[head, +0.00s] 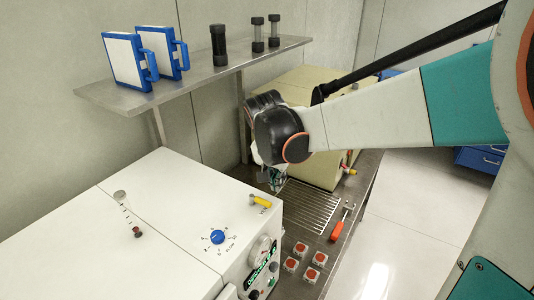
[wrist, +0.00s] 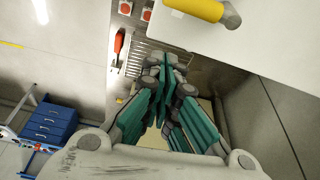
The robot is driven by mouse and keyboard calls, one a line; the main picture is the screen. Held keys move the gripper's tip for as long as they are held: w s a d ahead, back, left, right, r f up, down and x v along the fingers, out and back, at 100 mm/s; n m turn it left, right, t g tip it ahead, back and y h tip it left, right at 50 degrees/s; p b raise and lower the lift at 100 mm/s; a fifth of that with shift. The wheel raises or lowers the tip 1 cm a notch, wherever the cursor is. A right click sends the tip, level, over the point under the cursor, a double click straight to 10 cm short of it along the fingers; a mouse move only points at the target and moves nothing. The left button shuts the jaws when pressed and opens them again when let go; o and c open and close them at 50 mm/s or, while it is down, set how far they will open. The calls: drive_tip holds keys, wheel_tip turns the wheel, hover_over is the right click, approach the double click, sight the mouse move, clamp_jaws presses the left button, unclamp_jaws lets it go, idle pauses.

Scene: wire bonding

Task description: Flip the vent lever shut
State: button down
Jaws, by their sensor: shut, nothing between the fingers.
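A lever with a yellow handle (head: 260,201) sits on top of the white machine (head: 165,215), near its right edge; it looks like the vent lever. Its handle lies low, roughly along the top. In the wrist view the yellow handle (wrist: 195,8) shows at the top edge, cut off by the frame. My gripper (head: 276,183) hangs just beyond the lever, over the bench behind the white machine, apart from the handle. In the wrist view my gripper (wrist: 166,62) has its teal fingers together at the tips, empty.
A cream machine (head: 312,166) stands behind my wrist. A metal shelf (head: 205,78) holds blue-framed boxes and dark cylinders. A blue dial (head: 217,237) sits nearby.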

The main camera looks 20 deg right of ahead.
drive_tip(key=v, duration=0.8)
drive_tip(key=shift+s+a, duration=0.2)
drive_tip(key=shift+s, duration=0.25)
drive_tip(key=s+a+f+n+t+y+b, duration=0.1)
drive_tip(key=s+f+n+b, duration=0.4)
drive_tip(key=f+b, duration=0.5)
drive_tip(key=s+a+f+n+t+y+b, duration=0.1)
drive_tip(key=s+f+n+t+b, duration=0.3)
drive_tip(key=s+f+b, duration=0.6)
wheel_tip(320, 180, down, 4)
drive_tip(key=shift+s+a+r+n+y, duration=0.15)
drive_tip(key=shift+s+a+n+y, duration=0.2)
drive_tip(key=shift+a, duration=0.2)
